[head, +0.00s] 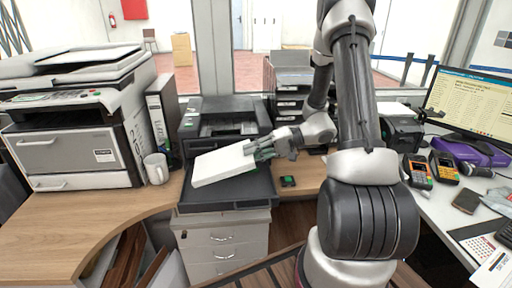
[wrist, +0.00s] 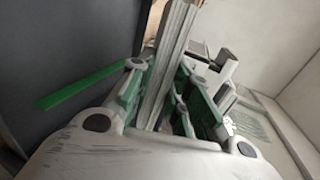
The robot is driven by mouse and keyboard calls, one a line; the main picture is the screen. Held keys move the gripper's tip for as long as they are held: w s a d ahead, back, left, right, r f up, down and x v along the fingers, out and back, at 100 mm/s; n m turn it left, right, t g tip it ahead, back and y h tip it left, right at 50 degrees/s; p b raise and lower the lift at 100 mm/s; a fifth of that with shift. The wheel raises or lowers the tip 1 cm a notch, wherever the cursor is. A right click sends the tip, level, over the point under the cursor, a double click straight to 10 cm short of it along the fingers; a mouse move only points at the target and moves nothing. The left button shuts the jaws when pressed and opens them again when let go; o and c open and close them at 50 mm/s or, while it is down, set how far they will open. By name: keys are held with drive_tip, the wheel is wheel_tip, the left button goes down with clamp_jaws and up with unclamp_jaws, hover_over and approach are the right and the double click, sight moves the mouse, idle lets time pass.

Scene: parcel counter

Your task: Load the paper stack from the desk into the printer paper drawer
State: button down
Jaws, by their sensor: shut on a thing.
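The white paper stack (head: 223,164) is held by my gripper (head: 264,150) at the stack's right end, over the pulled-out dark paper drawer (head: 230,193) of the black printer (head: 222,120). The stack looks slightly tilted in the head view. In the wrist view the stack (wrist: 172,50) stands edge-on between the fingers of my gripper (wrist: 165,90), which is shut on it. I cannot tell whether the stack touches the drawer floor. The stack hides part of the drawer.
A large copier (head: 75,130) stands at the left, with a white mug (head: 156,168) and a binder (head: 162,115) beside it. A small black-green item (head: 288,181) lies right of the drawer. Card terminals (head: 418,170) and a monitor (head: 470,105) are at the right.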

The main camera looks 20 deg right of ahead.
drive_tip(key=shift+w+a+f, duration=0.15)
drive_tip(key=shift+a+f, duration=0.3)
drive_tip(key=shift+f, duration=0.75)
drive_tip(key=shift+w+a+f, duration=0.1)
drive_tip(key=shift+a+f, duration=0.3)
drive_tip(key=shift+f, duration=0.85)
drive_tip(key=shift+w+a+f, duration=0.15)
drive_tip(key=shift+a+f, duration=0.3)
drive_tip(key=shift+f, duration=0.75)
drive_tip(key=c, duration=1.2)
unclamp_jaws()
drive_tip(key=shift+c, duration=0.2)
drive_tip(key=shift+v, duration=3.5)
drive_tip(key=shift+f, duration=0.1)
